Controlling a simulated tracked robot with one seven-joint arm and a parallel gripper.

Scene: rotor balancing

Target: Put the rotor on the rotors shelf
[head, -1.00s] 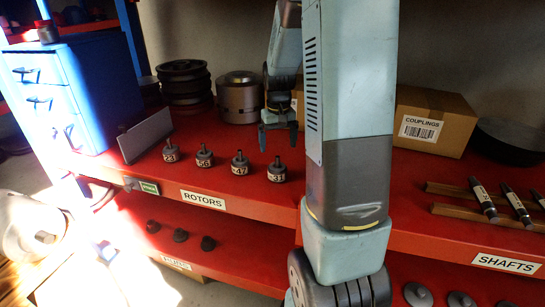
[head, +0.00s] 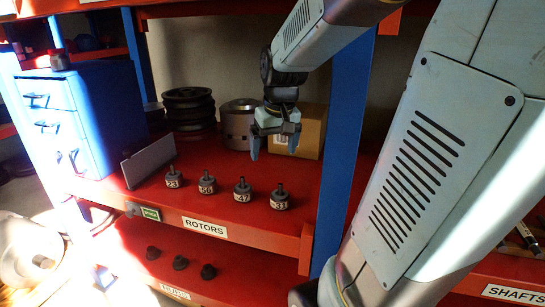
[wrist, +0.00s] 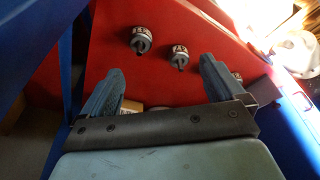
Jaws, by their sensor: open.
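Several small dark rotors with white numbered labels stand upright in a row on the red rotors shelf (head: 240,212), above the ROTORS label (head: 205,226). The rightmost rotor (head: 279,198) and its neighbour (head: 242,190) stand nearest my gripper; two more stand to the left (head: 207,183). My gripper (head: 272,150) is open and empty, above and behind the rightmost rotor, fingers pointing down. In the wrist view, rotors (wrist: 141,40) show beyond the fingers, with nothing between them. I cannot tell which rotor the task means.
A blue upright post (head: 345,160) stands just right of my gripper. A cardboard box (head: 311,128), a grey cylinder (head: 238,124) and stacked dark discs (head: 189,106) stand at the back. A grey plate (head: 149,162) stands left of the rotors.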

